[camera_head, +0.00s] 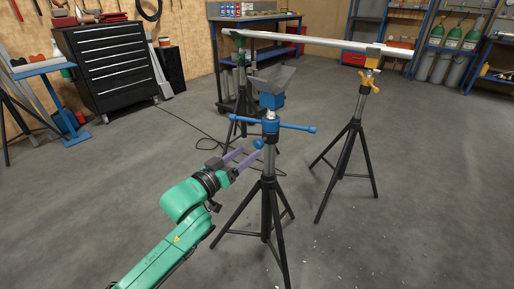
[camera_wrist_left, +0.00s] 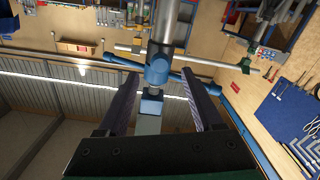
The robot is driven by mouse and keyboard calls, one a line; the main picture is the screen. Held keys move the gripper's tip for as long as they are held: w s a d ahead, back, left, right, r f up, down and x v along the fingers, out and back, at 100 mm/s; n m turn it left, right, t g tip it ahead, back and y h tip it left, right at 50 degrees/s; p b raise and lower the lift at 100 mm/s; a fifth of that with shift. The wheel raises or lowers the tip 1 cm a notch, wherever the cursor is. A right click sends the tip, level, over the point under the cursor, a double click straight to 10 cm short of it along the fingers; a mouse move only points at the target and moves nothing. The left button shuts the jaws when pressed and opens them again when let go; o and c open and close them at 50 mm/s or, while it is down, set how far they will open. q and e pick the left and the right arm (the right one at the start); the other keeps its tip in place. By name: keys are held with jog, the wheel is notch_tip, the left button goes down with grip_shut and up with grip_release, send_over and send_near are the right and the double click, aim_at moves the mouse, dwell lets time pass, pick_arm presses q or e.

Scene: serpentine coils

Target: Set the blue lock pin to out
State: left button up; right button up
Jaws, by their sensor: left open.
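The blue lock pin (camera_head: 258,143) shows as a small round blue knob on the left side of the front tripod stand's (camera_head: 268,190) post, just below the blue cross handle (camera_head: 298,127). My left gripper (camera_head: 251,152) is open, its two purple-grey fingers reaching toward the post with the knob near their tips. In the left wrist view, the open left gripper (camera_wrist_left: 160,75) has blue fittings (camera_wrist_left: 155,70) of the stand between its fingers, with no finger clearly touching them. I cannot tell from these views whether the pin is in or out. My right gripper is not in view.
The front stand carries a grey V-shaped head (camera_head: 272,78). A second tripod with yellow fittings (camera_head: 370,78) stands behind right, and a green-topped one (camera_head: 238,60) behind; a long pale tube (camera_head: 320,42) spans these two. A black tool cabinet (camera_head: 108,65) is at back left. Open floor lies around.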

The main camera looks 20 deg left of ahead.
aim_at(257, 146)
pick_arm(q)
jog(key=x, duration=0.6)
jog(key=shift+a, duration=0.1)
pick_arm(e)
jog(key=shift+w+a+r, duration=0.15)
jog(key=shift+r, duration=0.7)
pick_arm(q)
jog(key=shift+s, duration=0.1)
jog(key=shift+c, duration=0.3)
grip_shut()
